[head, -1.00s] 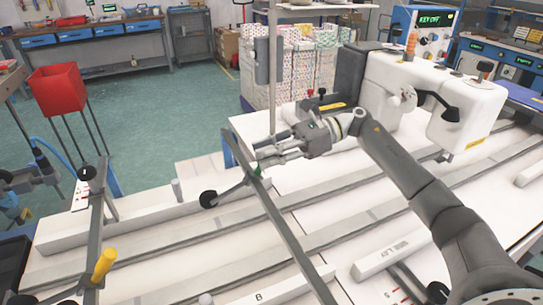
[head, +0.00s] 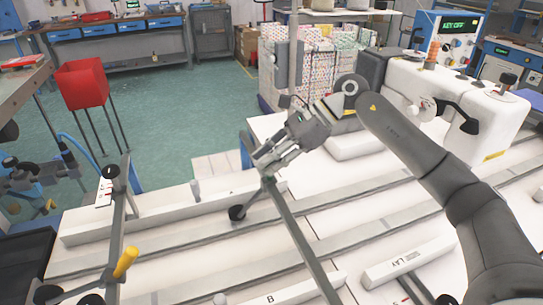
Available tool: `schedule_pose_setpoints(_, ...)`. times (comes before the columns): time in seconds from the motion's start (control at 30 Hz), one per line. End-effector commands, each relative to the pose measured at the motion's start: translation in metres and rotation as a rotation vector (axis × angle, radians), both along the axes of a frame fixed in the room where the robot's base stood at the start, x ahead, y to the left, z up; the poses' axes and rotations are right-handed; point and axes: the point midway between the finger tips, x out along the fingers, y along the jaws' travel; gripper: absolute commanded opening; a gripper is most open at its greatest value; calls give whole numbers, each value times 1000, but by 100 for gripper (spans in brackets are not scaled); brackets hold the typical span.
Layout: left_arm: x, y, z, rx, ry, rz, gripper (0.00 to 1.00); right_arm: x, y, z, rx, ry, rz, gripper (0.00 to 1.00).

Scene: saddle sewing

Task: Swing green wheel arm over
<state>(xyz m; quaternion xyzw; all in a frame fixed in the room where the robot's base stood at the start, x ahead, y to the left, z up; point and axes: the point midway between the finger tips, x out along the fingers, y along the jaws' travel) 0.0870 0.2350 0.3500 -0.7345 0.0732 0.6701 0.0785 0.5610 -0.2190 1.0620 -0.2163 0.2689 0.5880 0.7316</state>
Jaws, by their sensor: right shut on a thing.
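A short dark arm with a black wheel (head: 237,212) at its lower end hangs beside the top of a long grey bar (head: 300,242), in the middle of the head view. My right gripper (head: 267,165) is shut at the upper end of this arm, where it meets the bar. The gripper fingers point down and left, and they hide what lies between them. No green shows on the held part now. The wheel hangs just left of the bar, over the white work surface. My left gripper is not in view.
Long grey rails cross the white table (head: 180,258). A second grey bar with a yellow handle (head: 125,262) stands at the left. A white machine (head: 443,98) stands at the right behind my right arm. A red bin (head: 82,83) stands beyond the table.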

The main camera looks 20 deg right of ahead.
Motion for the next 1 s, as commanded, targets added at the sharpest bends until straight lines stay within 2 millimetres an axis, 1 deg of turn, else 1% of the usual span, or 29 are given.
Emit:
schedule_pose_setpoints(0.3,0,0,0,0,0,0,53,0,0,0,-3,-2,0,0)
schedule_pose_setpoints(0.33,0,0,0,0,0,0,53,0,0,0,-3,-2,0,20)
schedule_pose_setpoints(0.5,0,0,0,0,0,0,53,0,0,0,-2,-2,1,41)
schedule_pose_setpoints(0.83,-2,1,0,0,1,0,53,0,-1,1,-2,-1,0,41)
schedule_pose_setpoints(0.93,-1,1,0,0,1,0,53,-1,-8,7,-1,-2,-1,41)
schedule_pose_setpoints(1.0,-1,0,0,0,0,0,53,-3,-16,14,-2,-2,-2,41)
